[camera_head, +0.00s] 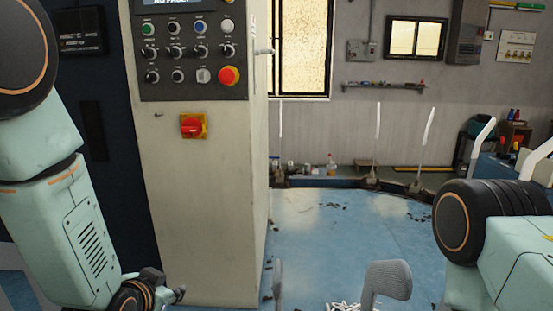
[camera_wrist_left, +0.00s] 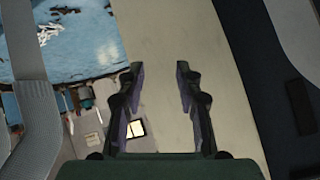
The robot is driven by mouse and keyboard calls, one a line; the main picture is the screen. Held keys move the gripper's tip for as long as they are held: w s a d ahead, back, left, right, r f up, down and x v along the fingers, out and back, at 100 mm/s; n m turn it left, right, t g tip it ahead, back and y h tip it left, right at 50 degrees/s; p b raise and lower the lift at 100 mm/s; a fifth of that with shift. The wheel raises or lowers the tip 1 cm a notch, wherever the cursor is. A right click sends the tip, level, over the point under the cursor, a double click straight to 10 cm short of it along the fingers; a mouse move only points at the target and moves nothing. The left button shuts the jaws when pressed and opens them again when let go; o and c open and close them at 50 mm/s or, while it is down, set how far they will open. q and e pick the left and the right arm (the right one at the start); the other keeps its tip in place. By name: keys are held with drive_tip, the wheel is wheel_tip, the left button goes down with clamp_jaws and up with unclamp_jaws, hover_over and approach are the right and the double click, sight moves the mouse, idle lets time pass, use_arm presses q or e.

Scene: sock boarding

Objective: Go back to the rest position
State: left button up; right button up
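My left gripper (camera_wrist_left: 158,75) is open and empty in the left wrist view, its two dark fingers apart in front of a pale cabinet side. In the head view my left arm hangs down at the left, with its dark wrist end (camera_head: 150,290) low in front of the control cabinet (camera_head: 205,220). My right arm shows at the right edge of the head view; its gripper is out of the picture. A grey ribbed sock-like form (camera_head: 390,280) stands at the bottom, and a narrow one (camera_head: 278,285) beside it. A grey form (camera_wrist_left: 35,110) also shows left in the wrist view.
The cabinet has buttons, a red emergency stop (camera_head: 229,76) and a red-yellow switch (camera_head: 192,126). Thin white boards (camera_head: 378,120) stand along a dark curved rim farther back. White scraps (camera_head: 343,306) lie on the blue floor (camera_head: 330,235). The middle floor is mostly clear.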

use_arm(q)
drive_tip(key=s+f+n+g+b, duration=0.2)
drive_tip(key=s+f+g, duration=0.3)
drive_tip(key=s+f, duration=0.9)
drive_tip(key=s+f+n+g+b, duration=0.3)
drive_tip(key=s+f+g+b, duration=0.2)
drive_tip(key=s+f, duration=1)
drive_tip(key=s, duration=0.4)
drive_tip(key=shift+s+a+f, duration=0.15)
drive_tip(key=shift+s+a, duration=0.15)
drive_tip(key=shift+a, duration=0.05)
drive_tip(key=shift+c, duration=0.3)
